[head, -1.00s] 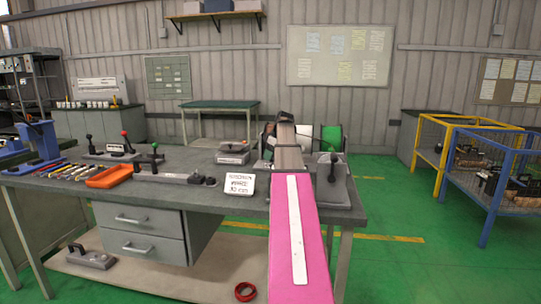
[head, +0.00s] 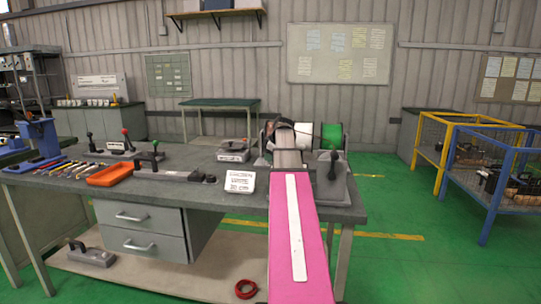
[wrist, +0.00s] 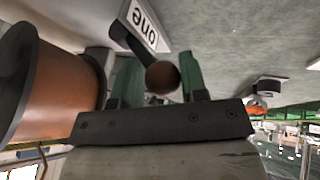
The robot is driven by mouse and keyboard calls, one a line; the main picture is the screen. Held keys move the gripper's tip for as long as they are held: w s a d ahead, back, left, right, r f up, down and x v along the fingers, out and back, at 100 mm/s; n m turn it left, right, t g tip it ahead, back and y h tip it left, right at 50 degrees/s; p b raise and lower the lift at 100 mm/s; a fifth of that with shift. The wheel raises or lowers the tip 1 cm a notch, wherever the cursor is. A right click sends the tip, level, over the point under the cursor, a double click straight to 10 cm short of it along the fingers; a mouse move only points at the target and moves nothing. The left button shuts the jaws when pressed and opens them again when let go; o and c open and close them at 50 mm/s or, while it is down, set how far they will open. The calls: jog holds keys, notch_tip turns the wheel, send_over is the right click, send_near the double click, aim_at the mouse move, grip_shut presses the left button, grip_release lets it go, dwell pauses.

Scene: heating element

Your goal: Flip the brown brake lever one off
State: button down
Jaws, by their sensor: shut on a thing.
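The brown ball knob of the brake lever (wrist: 162,77) sits between the two green fingers of my gripper (wrist: 160,68) in the wrist view. The gripper is shut on the knob. The lever's dark stem runs from the knob up toward a white label reading "one" (wrist: 146,22), upside down in this view. In the head view my own arm hides the lever and most of the gripper.
A copper-coloured spool (wrist: 48,85) stands close to the gripper's left in the wrist view. In the head view, a green spool (head: 331,136) and another lever, dark-knobbed (head: 333,160), lie right of my arm. A white sign (head: 240,182) stands on the bench.

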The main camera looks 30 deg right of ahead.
jog(key=shift+s+a+f, duration=0.1)
jog(key=shift+s+f, duration=0.1)
jog(key=shift+f, duration=0.05)
jog(key=c, duration=0.7)
grip_release()
jog(key=shift+r, duration=0.15)
jog(key=shift+r, duration=0.2)
jog(key=v, duration=1)
jog(key=shift+r, duration=0.1)
